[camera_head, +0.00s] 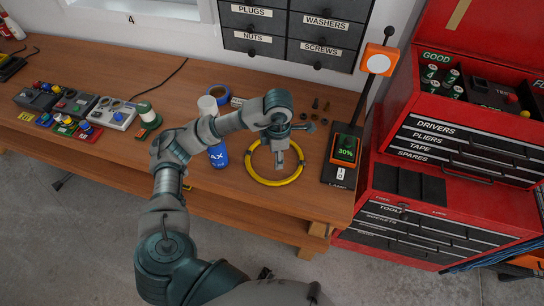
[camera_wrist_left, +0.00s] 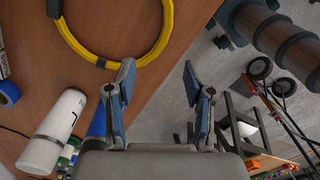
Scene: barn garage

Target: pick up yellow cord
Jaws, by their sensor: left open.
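The yellow cord (camera_head: 262,181) is coiled in a ring with dark bands and lies on the wooden workbench. In the wrist view its arc (camera_wrist_left: 158,47) curves past the left fingertip, and a dark band sits on it near that finger. My left gripper (camera_head: 281,160) appears over the inside of the ring in the head view. In the wrist view the gripper (camera_wrist_left: 158,84) is open, with nothing between its fingers. The gap there shows the bench edge and floor. Whether a finger touches the cord I cannot tell. My right gripper is not in view.
A blue bottle (camera_head: 218,158) and a white can (camera_wrist_left: 55,128) stand left of the ring. A lamp stand with a 30% display (camera_head: 345,150) is close on its right. Small hardware lies behind it. A red tool chest (camera_head: 385,205) stands beside the workbench (camera_head: 225,190).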

